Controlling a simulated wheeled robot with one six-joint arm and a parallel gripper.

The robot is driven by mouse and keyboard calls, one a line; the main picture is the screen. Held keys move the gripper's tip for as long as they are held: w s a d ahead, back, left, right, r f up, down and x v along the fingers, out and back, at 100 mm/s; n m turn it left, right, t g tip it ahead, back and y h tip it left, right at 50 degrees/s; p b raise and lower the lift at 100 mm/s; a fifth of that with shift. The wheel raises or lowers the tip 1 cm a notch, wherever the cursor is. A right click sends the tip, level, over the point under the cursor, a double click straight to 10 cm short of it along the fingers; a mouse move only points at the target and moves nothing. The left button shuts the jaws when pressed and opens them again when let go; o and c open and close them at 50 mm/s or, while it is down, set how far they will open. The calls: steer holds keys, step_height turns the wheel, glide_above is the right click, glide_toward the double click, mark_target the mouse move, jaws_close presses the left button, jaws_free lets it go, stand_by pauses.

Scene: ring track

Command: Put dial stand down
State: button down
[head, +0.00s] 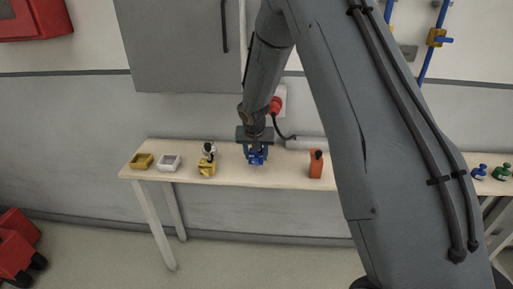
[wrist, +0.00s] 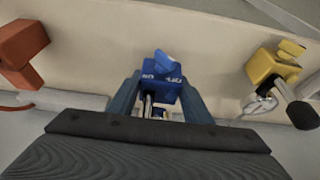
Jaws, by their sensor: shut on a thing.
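My gripper (head: 257,152) is above the middle of the light wooden table, pointing down. It is shut on a blue dial stand (head: 257,160), whose blue block with a knob and white lettering shows between the two fingers in the wrist view (wrist: 160,70). A metal part of it shows below the block; the rest is hidden by my gripper. The stand is at or just over the table top (head: 230,173); I cannot tell whether it touches. A similar yellow stand (head: 207,168) with a rod and dark-and-white head stands to its left, apart from it.
A yellow tray (head: 141,161) and a white tray (head: 168,162) are at the table's left end. A grey pipe (head: 305,144) and a red plug (head: 275,106) are behind. Bare table lies between these things.

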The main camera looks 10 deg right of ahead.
steer(key=shift+w+f, duration=0.1)
steer(key=shift+f, duration=1.6)
steer(key=shift+f, duration=0.15)
steer(key=c, duration=0.9)
jaws_free()
